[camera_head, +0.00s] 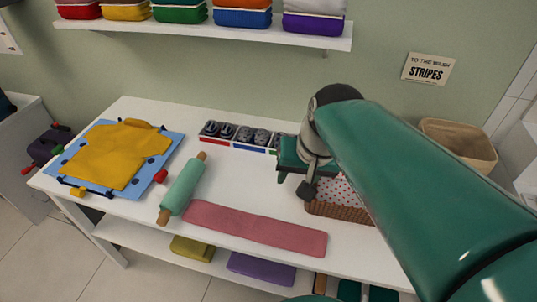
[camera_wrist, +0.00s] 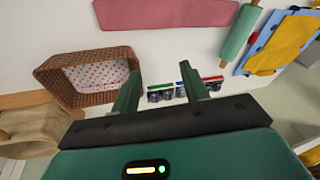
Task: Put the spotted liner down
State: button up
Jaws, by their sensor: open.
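The spotted liner, white with red dots, lies inside a brown wicker basket (camera_head: 340,211) at the right of the white table. The liner (camera_head: 342,190) is partly hidden by my arm in the head view. In the wrist view, the liner (camera_wrist: 100,74) covers the inside of the basket (camera_wrist: 52,82), left of my fingers. My gripper (camera_wrist: 161,72) is open, with nothing between its fingers. It is above the table beside the basket, apart from the liner.
Small bins (camera_head: 240,136) of dark rolled items stand at the table's back. A pink cloth (camera_head: 255,228), a green roller (camera_head: 183,188) and a yellow garment (camera_head: 115,155) on a blue board lie on the table. Another woven basket (camera_head: 459,143) stands at right.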

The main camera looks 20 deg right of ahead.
jog(key=s+a+n+t, duration=0.1)
jog(key=a+n, duration=0.1)
jog(key=s+a+r+n+t+h, duration=0.1)
jog(key=s+n, duration=0.1)
jog(key=shift+s+a+r, duration=0.1)
jog(key=shift+s+a, duration=0.15)
jog(key=shift+a, duration=0.15)
